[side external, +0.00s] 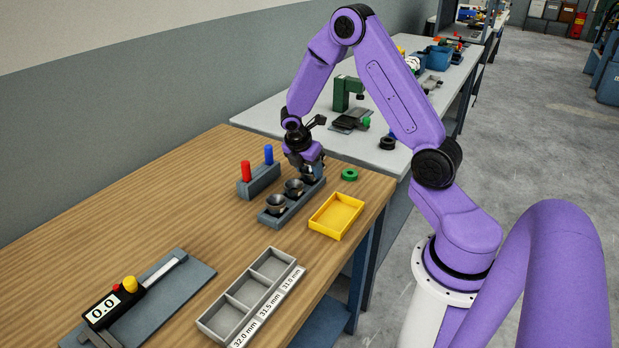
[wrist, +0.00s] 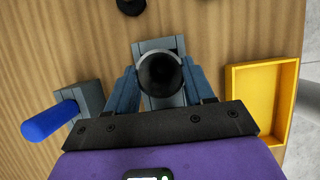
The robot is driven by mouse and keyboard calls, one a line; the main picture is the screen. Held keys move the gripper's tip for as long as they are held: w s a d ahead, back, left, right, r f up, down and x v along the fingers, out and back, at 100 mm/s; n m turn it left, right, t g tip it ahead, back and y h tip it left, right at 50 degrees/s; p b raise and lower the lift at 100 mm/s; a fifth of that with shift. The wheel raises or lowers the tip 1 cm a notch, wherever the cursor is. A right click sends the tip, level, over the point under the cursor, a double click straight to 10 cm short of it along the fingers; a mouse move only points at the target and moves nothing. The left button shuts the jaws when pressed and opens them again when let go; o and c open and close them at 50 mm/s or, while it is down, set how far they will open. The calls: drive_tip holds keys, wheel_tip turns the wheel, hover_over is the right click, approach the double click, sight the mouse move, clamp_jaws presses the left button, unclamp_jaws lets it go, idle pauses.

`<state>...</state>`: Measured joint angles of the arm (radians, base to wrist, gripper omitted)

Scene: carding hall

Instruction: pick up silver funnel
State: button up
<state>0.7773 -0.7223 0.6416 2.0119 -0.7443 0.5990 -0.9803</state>
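In the side view my gripper (side external: 308,168) is low over the far end of the rack (side external: 285,214) and partly hides the far funnel (side external: 309,173).
A peg block (side external: 260,183) with red and blue pegs stands left of the rack. A grey sorting tray (side external: 250,294) and a gauge (side external: 112,305) lie nearer. Bare wood lies at left.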

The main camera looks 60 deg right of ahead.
drive_tip(key=shift+r, duration=0.1)
drive_tip(key=shift+r, duration=0.45)
wheel_tip(320, 180, up, 2)
drive_tip(key=shift+r, duration=0.1)
drive_tip(key=s+a+r, duration=0.2)
drive_tip(key=s+r, duration=0.4)
drive_tip(key=s+a+r, duration=0.3)
drive_tip(key=s+r, duration=0.3)
drive_tip(key=shift+s+a, duration=0.25)
drive_tip(key=shift+s, duration=0.15)
drive_tip(key=shift+r, duration=0.1)
drive_tip(key=shift+s, duration=0.1)
